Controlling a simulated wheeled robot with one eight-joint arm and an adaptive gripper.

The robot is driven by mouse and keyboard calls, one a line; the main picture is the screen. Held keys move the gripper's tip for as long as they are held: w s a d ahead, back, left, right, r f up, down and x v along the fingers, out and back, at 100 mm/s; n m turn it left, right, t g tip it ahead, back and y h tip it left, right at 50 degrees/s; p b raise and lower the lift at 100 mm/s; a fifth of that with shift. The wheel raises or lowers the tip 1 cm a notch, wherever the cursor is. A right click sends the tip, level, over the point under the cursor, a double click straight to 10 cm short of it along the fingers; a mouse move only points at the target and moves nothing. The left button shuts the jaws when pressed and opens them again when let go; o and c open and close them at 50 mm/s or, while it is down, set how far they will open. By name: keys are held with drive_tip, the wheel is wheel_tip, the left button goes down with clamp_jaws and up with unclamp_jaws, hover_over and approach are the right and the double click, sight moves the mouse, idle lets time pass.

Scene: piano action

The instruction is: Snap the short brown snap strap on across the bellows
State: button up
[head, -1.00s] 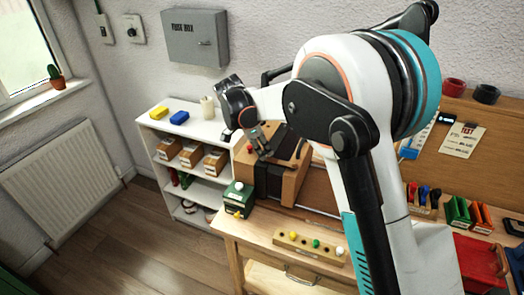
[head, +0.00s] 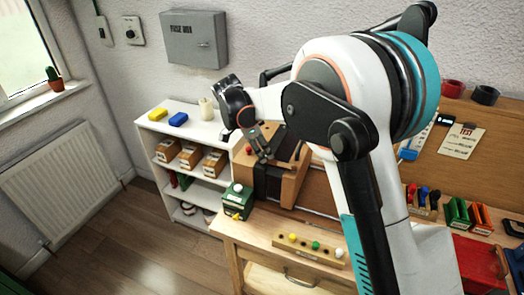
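The bellows (head: 268,183) is the black middle part of a brown wooden box-shaped instrument at the left end of the workbench, partly behind my arm. My gripper (head: 264,154) points down over the top of this instrument, close to its upper face. The fingers are small and dark here, and I cannot tell whether they are open or shut, or whether they touch anything. I cannot make out the short brown snap strap; it may be hidden by the gripper or blend with the brown wood.
A green box (head: 236,205) with a white knob stands left of the instrument. A wooden strip (head: 318,253) with coloured knobs lies in front. A white shelf (head: 181,146) stands behind left. Pliers and a red bin (head: 476,255) are at right. Floor at left is clear.

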drive_tip(key=v, duration=1.1)
drive_tip(key=shift+s+r, duration=0.15)
drive_tip(key=shift+r, duration=0.1)
drive_tip(key=shift+a, duration=0.1)
